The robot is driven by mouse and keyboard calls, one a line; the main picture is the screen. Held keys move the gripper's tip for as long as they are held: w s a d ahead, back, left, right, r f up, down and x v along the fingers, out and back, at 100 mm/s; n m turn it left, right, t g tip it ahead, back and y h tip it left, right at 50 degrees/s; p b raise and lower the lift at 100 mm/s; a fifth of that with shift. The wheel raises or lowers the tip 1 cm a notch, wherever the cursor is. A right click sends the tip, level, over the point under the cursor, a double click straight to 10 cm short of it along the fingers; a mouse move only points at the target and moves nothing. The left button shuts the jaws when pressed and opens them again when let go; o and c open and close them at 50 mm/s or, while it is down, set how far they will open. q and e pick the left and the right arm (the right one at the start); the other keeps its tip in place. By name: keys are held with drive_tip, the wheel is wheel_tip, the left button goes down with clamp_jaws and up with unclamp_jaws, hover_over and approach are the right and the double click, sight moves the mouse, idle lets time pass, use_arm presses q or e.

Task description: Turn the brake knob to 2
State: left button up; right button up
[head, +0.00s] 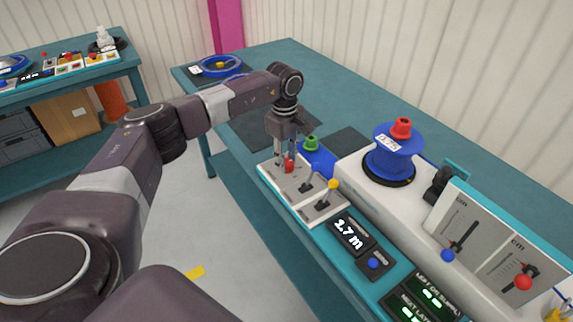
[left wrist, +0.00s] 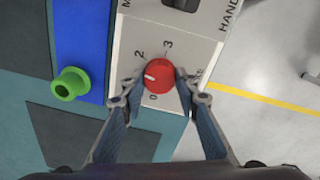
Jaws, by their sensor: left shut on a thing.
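The red brake knob (head: 289,166) is on a light panel at the far left end of the bench's device row. In the left wrist view the knob (left wrist: 158,76) is round, with a white pointer mark aimed left, below the printed 2 and above the 0. A 3 shows at the upper right; the spot left of the knob is covered by a finger. My left gripper (head: 284,157) comes down from above and is shut on the knob, one finger on each side (left wrist: 158,82). My right gripper is out of view.
A green knob (head: 311,143) on a blue plate stands close beside the panel. A 1.7 m display (head: 351,233), a blue cable reel (head: 393,160) and a slider panel (head: 478,250) stand to the right.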

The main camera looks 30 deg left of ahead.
use_arm(q)
drive_tip(key=shift+w+m+b, duration=0.1)
drive_tip(key=shift+m+b, duration=0.75)
drive_tip(key=shift+m, duration=1.15)
drive_tip(key=shift+r, duration=0.1)
drive_tip(key=o, duration=1.1)
drive_tip(key=shift+o, duration=0.3)
wheel_tip(320, 180, up, 12)
drive_tip(key=shift+s+a, duration=0.15)
drive_tip(key=shift+s, duration=0.1)
